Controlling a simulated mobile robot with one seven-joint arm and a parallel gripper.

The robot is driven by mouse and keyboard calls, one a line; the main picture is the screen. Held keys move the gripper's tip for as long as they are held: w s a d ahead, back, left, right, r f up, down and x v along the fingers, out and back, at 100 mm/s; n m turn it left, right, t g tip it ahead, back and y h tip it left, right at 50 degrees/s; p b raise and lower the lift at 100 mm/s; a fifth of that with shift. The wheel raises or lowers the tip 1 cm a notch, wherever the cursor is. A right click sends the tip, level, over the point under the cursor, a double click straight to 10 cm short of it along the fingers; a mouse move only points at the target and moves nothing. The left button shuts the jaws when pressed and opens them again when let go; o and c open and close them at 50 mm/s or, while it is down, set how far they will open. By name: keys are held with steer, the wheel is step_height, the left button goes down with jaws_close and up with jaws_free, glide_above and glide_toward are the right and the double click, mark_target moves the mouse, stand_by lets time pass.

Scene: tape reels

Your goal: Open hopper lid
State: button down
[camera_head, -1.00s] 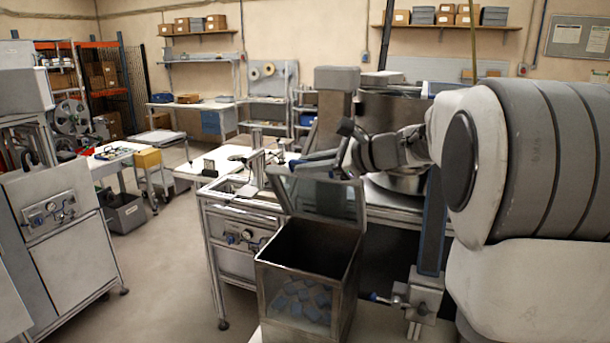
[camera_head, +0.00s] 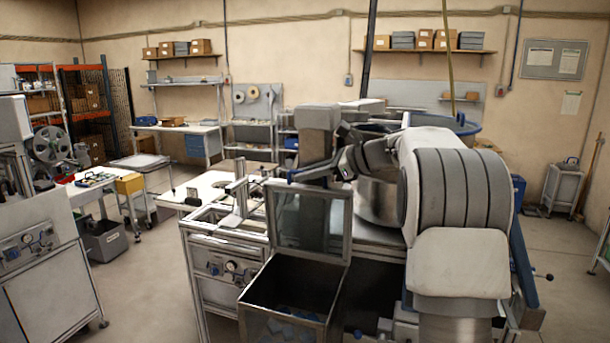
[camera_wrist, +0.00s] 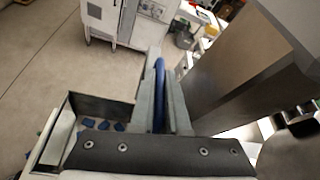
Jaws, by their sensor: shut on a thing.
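The hopper (camera_head: 262,322) is an open-topped metal box at the bottom centre of the head view, with blue-grey pieces inside. Its lid (camera_head: 312,218), a metal frame with a clear panel, stands raised and roughly upright at the back of the opening. My gripper (camera_head: 308,172) is at the lid's top edge. In the wrist view my gripper (camera_wrist: 160,85) has its two fingers closed around a blue bar-like handle (camera_wrist: 159,97). The handle's far attachment is hidden. Blue pieces (camera_wrist: 103,125) show in the hopper at the lower left of the wrist view.
A grey column (camera_head: 318,132) stands right behind the lid, close to my gripper. A large metal bowl (camera_head: 378,200) is behind my arm. A framed workstation (camera_head: 215,255) adjoins the hopper on the left. Open floor (camera_head: 140,270) lies further left.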

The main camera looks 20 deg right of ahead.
steer(key=shift+d+f, duration=0.1)
steer(key=shift+f, duration=0.05)
steer(key=c, duration=0.9)
jaws_free()
steer(key=shift+w, duration=0.1)
steer(key=b+v, duration=0.2)
steer(key=v, duration=1.5)
steer(key=shift+d, duration=0.15)
